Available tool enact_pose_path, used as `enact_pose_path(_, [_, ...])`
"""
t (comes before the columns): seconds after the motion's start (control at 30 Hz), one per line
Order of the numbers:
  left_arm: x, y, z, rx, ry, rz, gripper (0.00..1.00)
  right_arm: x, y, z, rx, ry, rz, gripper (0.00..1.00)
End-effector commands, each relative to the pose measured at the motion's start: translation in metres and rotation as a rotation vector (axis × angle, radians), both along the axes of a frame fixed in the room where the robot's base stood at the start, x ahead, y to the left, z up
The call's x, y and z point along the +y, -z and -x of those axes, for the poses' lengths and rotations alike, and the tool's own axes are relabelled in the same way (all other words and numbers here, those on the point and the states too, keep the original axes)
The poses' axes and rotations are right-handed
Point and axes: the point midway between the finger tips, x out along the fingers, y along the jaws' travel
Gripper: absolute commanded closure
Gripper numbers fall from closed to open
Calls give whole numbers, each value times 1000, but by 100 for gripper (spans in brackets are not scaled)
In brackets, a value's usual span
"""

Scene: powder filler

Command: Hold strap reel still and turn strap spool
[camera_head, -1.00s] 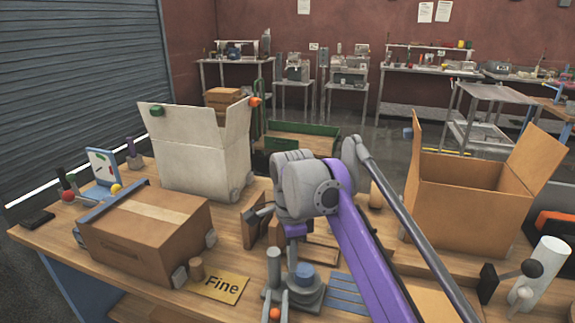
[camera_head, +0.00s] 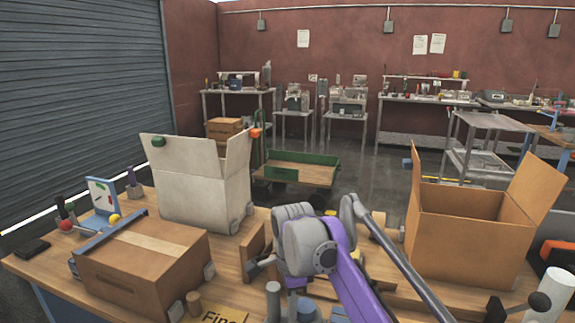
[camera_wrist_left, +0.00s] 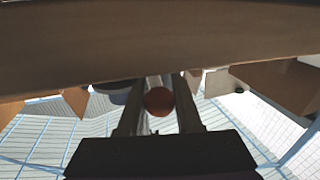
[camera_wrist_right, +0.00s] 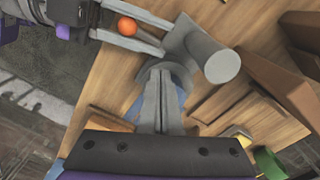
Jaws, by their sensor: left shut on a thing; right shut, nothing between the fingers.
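The grey strap reel shows at the bottom of the head view, with an upright grey post (camera_head: 273,300) and the blue-topped strap spool (camera_head: 308,311) beside it. In the right wrist view the post (camera_wrist_right: 222,66) leans toward the camera next to the round grey spool (camera_wrist_right: 152,72). The ball also shows in the left wrist view (camera_wrist_left: 159,101). My right gripper (camera_wrist_right: 162,78) points down at the spool, fingers together and empty; its tips hide the spool's middle.
A taped carton (camera_head: 150,262) and a white open box (camera_head: 203,190) stand left on the bench. An open brown box (camera_head: 465,240) stands right. Wooden blocks (camera_head: 255,247) stand close behind.

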Motion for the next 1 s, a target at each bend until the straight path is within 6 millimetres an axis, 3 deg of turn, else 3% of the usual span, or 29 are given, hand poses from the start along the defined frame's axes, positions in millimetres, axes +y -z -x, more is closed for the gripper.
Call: enact_pose_path(1.0, [1,0,0,0,-1,0,100,1,0,-14,-1,1,1,100])
